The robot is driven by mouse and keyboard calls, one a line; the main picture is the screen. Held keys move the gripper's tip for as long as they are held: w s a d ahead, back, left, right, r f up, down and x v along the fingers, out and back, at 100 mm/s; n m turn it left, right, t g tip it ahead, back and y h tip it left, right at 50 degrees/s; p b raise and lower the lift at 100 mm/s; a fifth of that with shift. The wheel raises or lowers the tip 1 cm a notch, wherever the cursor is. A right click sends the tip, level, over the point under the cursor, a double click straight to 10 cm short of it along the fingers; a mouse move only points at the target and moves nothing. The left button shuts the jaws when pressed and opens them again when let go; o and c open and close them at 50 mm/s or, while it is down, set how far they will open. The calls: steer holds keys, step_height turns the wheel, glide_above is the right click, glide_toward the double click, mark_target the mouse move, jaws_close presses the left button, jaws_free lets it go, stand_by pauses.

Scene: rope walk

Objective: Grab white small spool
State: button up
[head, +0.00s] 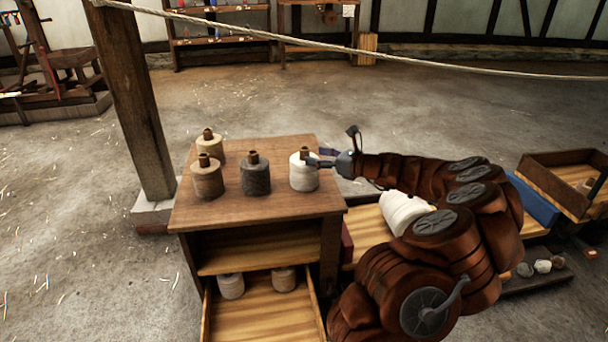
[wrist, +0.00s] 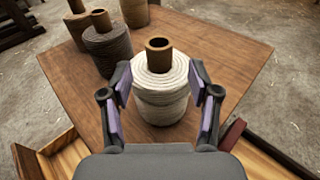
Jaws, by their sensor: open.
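The white small spool (head: 303,175) stands upright on the front right part of the wooden table top, with a brown core sticking up from it. In the wrist view the white spool (wrist: 160,90) sits between the two purple-padded fingers of my gripper (wrist: 162,110). The fingers are spread to either side of it, and I cannot tell that either one touches it. In the head view my gripper (head: 322,158) reaches in from the right at the height of the spool's upper part. A larger white spool (head: 404,211) lies lower down at the right, partly behind my arm.
A dark grey spool (head: 255,176) stands left of the white one, with tan spools (head: 208,179) beyond it. An open drawer (head: 262,318) holds two spools. A wooden box (head: 565,180) stands at right.

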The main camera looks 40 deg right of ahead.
mark_target(305, 153)
steer(key=b+x, duration=0.2)
steer(key=x, duration=0.1)
steer(key=shift+w+a+b, duration=0.2)
steer(key=shift+w+b, duration=0.1)
steer(key=shift+w, duration=0.05)
steer(key=shift+w+a, duration=0.2)
steer(key=shift+w, duration=0.5)
jaws_close()
